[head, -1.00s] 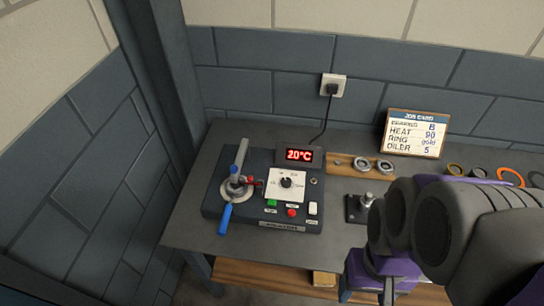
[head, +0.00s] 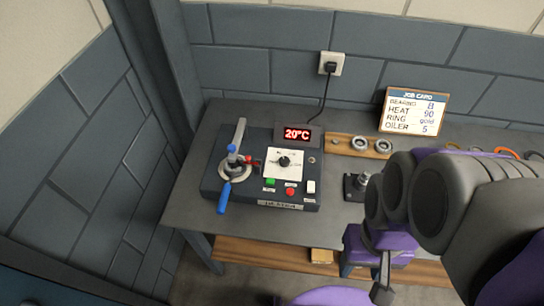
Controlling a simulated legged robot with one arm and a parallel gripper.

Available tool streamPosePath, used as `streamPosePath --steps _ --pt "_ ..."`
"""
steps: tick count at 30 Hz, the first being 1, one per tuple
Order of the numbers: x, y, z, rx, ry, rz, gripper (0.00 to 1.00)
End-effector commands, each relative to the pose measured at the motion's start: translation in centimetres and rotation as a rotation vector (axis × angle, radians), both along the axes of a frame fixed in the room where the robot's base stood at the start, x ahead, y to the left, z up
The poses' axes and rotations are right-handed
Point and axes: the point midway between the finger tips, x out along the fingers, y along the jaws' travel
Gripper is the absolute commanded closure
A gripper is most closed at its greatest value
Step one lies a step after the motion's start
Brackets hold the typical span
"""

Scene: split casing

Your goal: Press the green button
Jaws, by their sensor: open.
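My gripper (head: 381,288) shows in part at the lower right, beside my purple arm link. It is open, in front of the bench and apart from the button. No held thing shows.
A blue-handled lever clamp (head: 224,196) stands at the box's left. A metal post on a black base (head: 357,186) is to its right. Rings (head: 360,143) lie on a wooden strip behind, near the job card (head: 414,111). My arm hides the bench's right side.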

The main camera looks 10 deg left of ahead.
Motion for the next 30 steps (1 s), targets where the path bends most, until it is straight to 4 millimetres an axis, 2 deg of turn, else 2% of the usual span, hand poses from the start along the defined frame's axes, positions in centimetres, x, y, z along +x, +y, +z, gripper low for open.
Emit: streamPosePath --steps 2,15,30 --pt "0.00 0.00 0.00 0.000 0.000 0.000 0.56" --pt "0.00 0.00 0.00 0.000 0.000 0.000 0.99" --pt "0.00 0.00 0.00 0.000 0.000 0.000 1.00"
